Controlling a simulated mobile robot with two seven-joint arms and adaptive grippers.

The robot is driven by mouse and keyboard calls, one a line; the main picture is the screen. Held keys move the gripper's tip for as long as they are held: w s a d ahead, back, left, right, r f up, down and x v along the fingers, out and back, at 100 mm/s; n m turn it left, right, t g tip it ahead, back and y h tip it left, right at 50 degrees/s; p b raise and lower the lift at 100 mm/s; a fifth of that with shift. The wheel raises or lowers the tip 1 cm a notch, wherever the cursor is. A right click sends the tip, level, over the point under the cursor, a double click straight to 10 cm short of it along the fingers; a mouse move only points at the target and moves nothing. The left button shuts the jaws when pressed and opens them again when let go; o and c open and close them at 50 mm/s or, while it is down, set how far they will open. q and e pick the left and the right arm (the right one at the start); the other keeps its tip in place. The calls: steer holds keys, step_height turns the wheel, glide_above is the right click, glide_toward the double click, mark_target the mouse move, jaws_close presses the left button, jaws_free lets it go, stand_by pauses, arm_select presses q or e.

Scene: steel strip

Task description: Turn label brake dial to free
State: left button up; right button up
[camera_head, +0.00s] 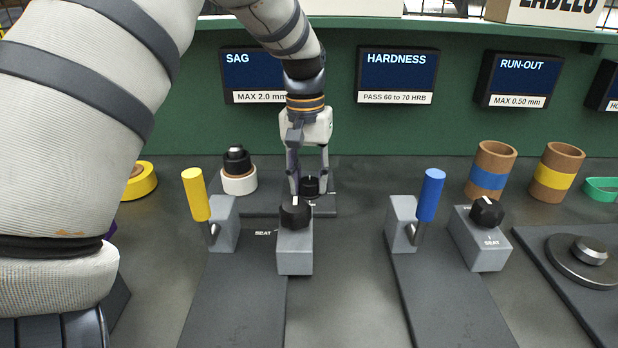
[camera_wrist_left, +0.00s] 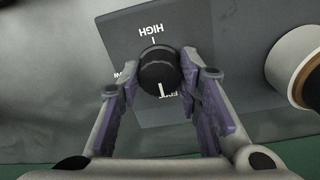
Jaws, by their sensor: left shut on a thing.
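The label brake dial (camera_head: 310,186) is a round black knob on a dark grey plate (camera_wrist_left: 115,35) at the back of the bench. My left gripper (camera_head: 309,185) reaches down over it and is shut on it. In the left wrist view the dial (camera_wrist_left: 159,70) sits between the fingers (camera_wrist_left: 160,85). HIGH reads upside down above it. Another word, apparently LOW, is mostly hidden by the left finger. A partly hidden word, apparently FREE, is at lower right. A white line on the dial points down, slightly left of that word. My right gripper is not in view.
A white roll (camera_head: 239,183) with a black knob stands just left of the dial. Two SEAT blocks with black knobs (camera_head: 295,213) (camera_head: 487,211) and yellow (camera_head: 196,195) and blue (camera_head: 430,195) handles stand in front. Brown rolls (camera_head: 491,170) stand at right.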

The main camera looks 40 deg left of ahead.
mark_target(306, 180)
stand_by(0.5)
arm_select(q)
steer(key=o, duration=1.1)
steer(key=shift+o, duration=0.2)
step_height(306, 180, up, 12)
steer(key=shift+a, duration=0.2)
steer(key=shift+s+f, duration=0.1)
steer(key=shift+s, duration=0.05)
